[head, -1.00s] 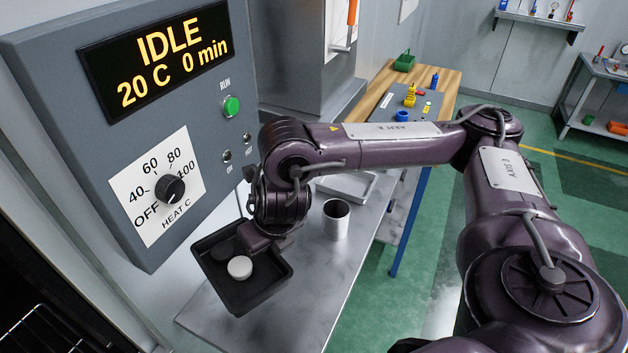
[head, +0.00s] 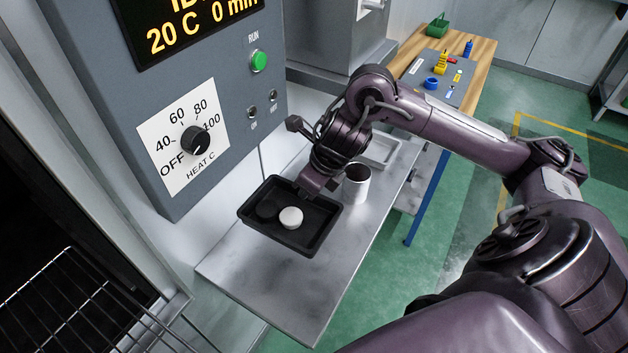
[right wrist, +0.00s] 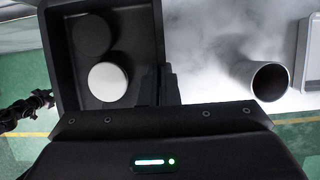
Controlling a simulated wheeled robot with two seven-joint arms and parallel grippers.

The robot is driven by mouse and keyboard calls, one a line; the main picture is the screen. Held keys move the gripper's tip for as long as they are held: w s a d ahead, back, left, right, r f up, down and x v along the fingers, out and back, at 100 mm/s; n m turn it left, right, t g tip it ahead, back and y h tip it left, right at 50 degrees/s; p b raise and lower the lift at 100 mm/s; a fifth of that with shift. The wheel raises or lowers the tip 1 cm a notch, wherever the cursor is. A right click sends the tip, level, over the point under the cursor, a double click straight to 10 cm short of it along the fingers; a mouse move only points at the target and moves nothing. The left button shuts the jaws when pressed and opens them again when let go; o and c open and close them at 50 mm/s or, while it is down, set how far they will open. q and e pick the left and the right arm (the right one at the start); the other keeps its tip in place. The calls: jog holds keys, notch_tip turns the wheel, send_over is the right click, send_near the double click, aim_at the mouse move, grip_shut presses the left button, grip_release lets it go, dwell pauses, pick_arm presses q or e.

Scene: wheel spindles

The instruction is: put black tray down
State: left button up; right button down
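The black tray (head: 322,236) is a shallow square pan, held over the near part of the steel table (head: 300,285). In it lie a white disc (head: 291,218) and a black disc (head: 267,209). My right gripper (head: 308,190) grips the tray's wall on the side toward the metal cup. In the right wrist view the fingers (right wrist: 160,85) close on the wall of the tray (right wrist: 58,60). The tray looks about level. I cannot tell whether its bottom touches the table. My left gripper is not seen.
An open metal cup (head: 356,187) stands close beside my right gripper. A pale tray (head: 380,150) lies farther back. The grey control panel (head: 235,120) rises on the left, with a wire rack (head: 80,305) below it. The table's front end is bare.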

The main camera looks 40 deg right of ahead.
aim_at(328, 210)
notch_tip(328, 210, down, 11)
jog(key=shift+r+b, duration=0.1)
jog(key=shift+b, duration=0.35)
jog(key=shift+f, duration=2.45)
jog(key=c, duration=2.1)
grip_release()
jog(key=o, duration=0.4)
jog(key=b+v, duration=0.1)
jog(key=v, duration=1.1)
